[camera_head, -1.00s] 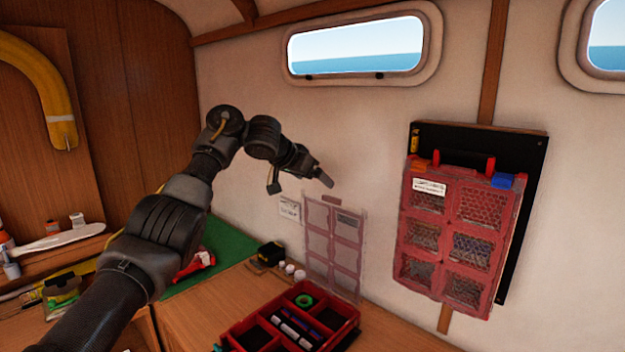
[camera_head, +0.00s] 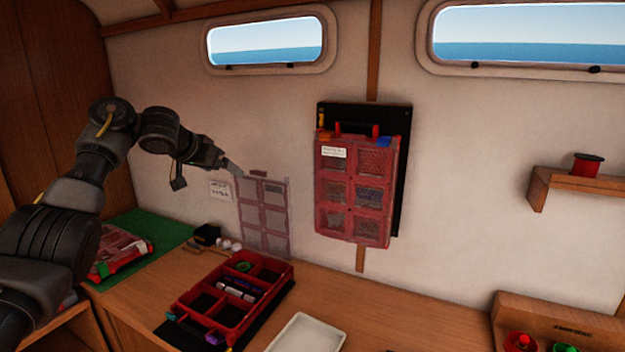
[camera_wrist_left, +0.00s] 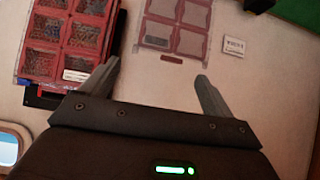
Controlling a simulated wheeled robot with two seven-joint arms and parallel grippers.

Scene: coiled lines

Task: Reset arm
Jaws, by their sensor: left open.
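My left arm comes in from the left in the head view, and its gripper (camera_head: 232,168) is raised in front of the wall, above the bench. In the left wrist view the left gripper (camera_wrist_left: 157,85) has its two fingers spread apart with nothing between them. Beyond the fingers that view shows the wall, the red organizer case (camera_wrist_left: 72,40) and the clear lid (camera_wrist_left: 172,28). My right gripper shows in neither view.
The red organizer case (camera_head: 352,190) hangs on a black wall board (camera_head: 400,170). An open red compartment box (camera_head: 205,323) stands on the bench, with the clear lid (camera_head: 264,215) upright behind it. A white tray (camera_head: 306,335) is at the front. A spool (camera_head: 586,165) sits on a shelf (camera_head: 575,188).

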